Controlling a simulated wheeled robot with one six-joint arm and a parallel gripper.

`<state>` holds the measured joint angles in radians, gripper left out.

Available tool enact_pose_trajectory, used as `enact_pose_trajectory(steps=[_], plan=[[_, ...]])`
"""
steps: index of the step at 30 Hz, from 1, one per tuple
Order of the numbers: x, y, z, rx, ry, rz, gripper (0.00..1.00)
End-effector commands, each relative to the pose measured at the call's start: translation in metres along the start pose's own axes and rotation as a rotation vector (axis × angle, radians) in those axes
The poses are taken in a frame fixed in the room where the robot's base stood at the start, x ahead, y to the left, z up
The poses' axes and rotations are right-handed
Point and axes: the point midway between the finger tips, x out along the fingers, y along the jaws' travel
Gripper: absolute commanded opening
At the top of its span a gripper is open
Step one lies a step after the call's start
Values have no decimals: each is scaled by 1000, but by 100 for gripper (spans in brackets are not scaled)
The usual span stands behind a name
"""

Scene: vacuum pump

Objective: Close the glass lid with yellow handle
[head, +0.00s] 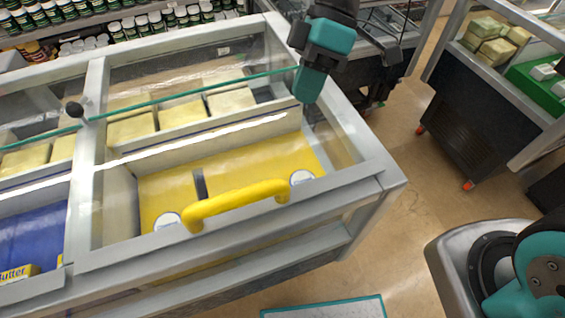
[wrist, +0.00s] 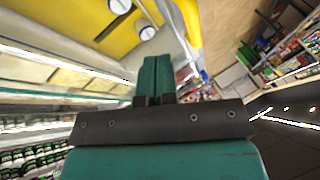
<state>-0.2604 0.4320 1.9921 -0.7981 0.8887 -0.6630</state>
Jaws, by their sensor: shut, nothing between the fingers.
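The yellow handle (head: 235,202) lies along the front edge of the chest freezer, and part of it seems to show at the top of the wrist view (wrist: 190,20). The clear glass lid (head: 200,105) is hard to make out; a thin green glass edge crosses the freezer from a black knob at left to near my gripper. I cannot tell how far the lid is open. My teal gripper (head: 308,88) is over the freezer's right side, behind and right of the handle and apart from it. In the wrist view, its fingers (wrist: 152,68) are together and empty.
The freezer's grey frame (head: 345,185) surrounds pale packages (head: 182,112) and yellow panels. Blue and yellow butter packs (head: 18,274) lie at left. Shelves of jars (head: 150,22) stand behind. Another display case (head: 480,100) stands at right, with open floor (head: 425,195) between.

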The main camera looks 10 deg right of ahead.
Motion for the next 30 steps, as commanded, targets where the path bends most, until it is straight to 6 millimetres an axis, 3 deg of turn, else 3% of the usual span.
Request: enact_pose_trajectory(steps=[3, 9, 14, 25, 30], plan=[[15, 24, -1, -122, -2, -65, 0], [28, 36, 0, -207, 2, -103, 0], [49, 32, 0, -208, 1, -106, 0], [125, 24, 1, -205, -1, -105, 0], [132, -1, 5, -204, 1, -102, 0]])
